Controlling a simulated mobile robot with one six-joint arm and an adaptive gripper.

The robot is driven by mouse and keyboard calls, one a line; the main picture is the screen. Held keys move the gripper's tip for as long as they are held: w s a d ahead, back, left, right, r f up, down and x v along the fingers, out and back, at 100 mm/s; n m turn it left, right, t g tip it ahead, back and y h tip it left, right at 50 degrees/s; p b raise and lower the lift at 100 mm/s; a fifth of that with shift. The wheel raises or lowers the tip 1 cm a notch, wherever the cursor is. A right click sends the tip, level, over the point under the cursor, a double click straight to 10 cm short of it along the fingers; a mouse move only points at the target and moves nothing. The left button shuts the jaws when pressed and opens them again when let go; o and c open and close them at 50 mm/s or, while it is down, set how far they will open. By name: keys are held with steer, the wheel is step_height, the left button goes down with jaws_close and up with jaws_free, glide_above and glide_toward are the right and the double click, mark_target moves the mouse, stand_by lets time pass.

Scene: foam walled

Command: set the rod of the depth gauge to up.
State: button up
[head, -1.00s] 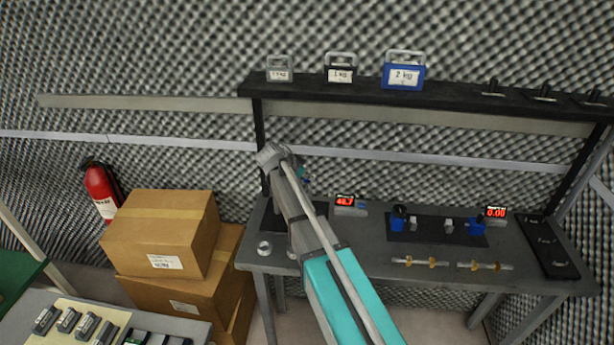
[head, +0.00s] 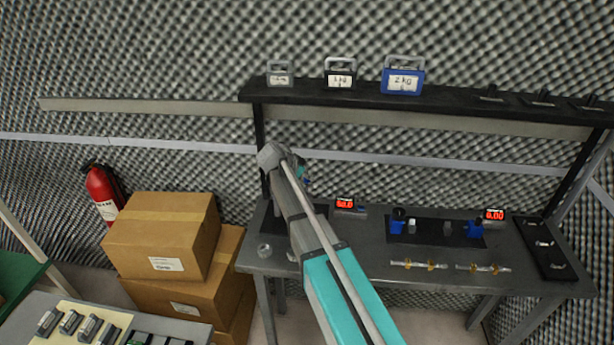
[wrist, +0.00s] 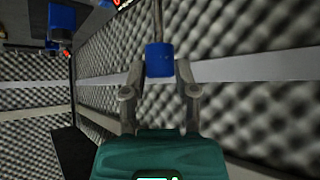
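The depth gauge is mostly hidden behind my arm in the head view. A small unit with a red display (head: 345,204), reading about 60.0, stands just right of my arm on the bench and seems to belong to it. In the wrist view a blue block (wrist: 159,60) hangs on a thin grey rod (wrist: 158,20), centred between the two fingers of my gripper (wrist: 160,72). The fingers stand one on each side of the block. I cannot tell whether they touch it. In the head view the fingers are hidden behind my wrist.
Blue fixtures (head: 397,222) and another display (head: 495,215) stand on the grey bench (head: 360,262) to the right. Labelled weights (head: 403,77) sit on the shelf (head: 450,102) above. Cardboard boxes (head: 160,235) and a fire extinguisher (head: 102,190) are at the left.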

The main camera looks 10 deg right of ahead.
steer(key=shift+o, duration=1.3)
steer(key=shift+f, duration=0.25)
steer(key=shift+f+b, duration=0.7)
steer(key=shift+b, duration=0.25)
steer(key=shift+s+a+r+p, duration=0.15)
steer(key=shift+a+r+p, duration=0.05)
steer(key=shift+r+p, duration=0.3)
steer(key=p+v, duration=0.9)
steer(key=v, duration=0.4)
steer(key=s+d+f+n+g+y+b, duration=0.2)
steer(key=s+d+f+n+y+b, duration=0.2)
steer(key=s+f+n+b, duration=0.2)
steer(key=s+d+f+n+g+y+b, duration=0.2)
steer(key=s+f+b, duration=0.7)
steer(key=s+f, duration=0.6)
steer(key=s+d+n+y, duration=0.1)
steer(key=d+n, duration=0.1)
steer(key=n, duration=0.1)
steer(key=shift+s+d+n+y+b, duration=0.25)
steer(key=shift+s+n+y+b, duration=0.1)
steer(key=shift+s+n+y, duration=0.05)
